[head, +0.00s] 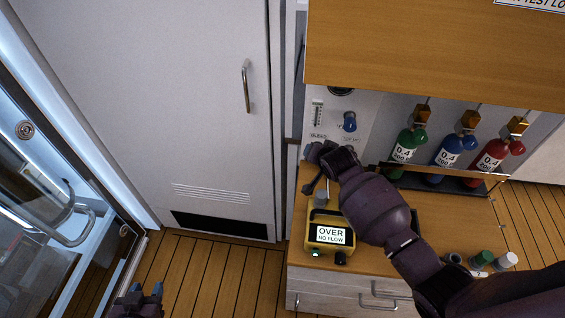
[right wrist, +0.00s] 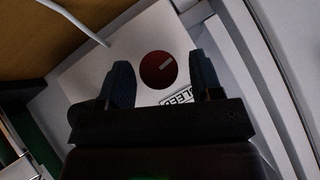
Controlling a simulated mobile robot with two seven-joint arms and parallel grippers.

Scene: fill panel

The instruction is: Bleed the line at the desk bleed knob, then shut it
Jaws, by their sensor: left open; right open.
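The bleed knob (right wrist: 156,71) is a round red knob with a white pointer mark slanting up to the right. It sits on a pale panel beside a partly covered BLEED label (right wrist: 178,97). My right gripper (right wrist: 163,78) is open, with one dark finger on each side of the knob; I cannot tell whether they touch it. In the head view my right gripper (head: 315,152) is at the panel below the BLEED label, and the knob is hidden there. My left gripper (head: 144,290) is open and empty at the bottom, above the floor, far from the panel.
A blue knob (head: 349,122) is on the panel to the right. A yellow meter (head: 318,233) reading OVER NO FLOW stands on the desk (head: 437,213). Green, blue (head: 447,152) and red bottles stand in a rack at right. A tall white door (head: 150,110) is at left.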

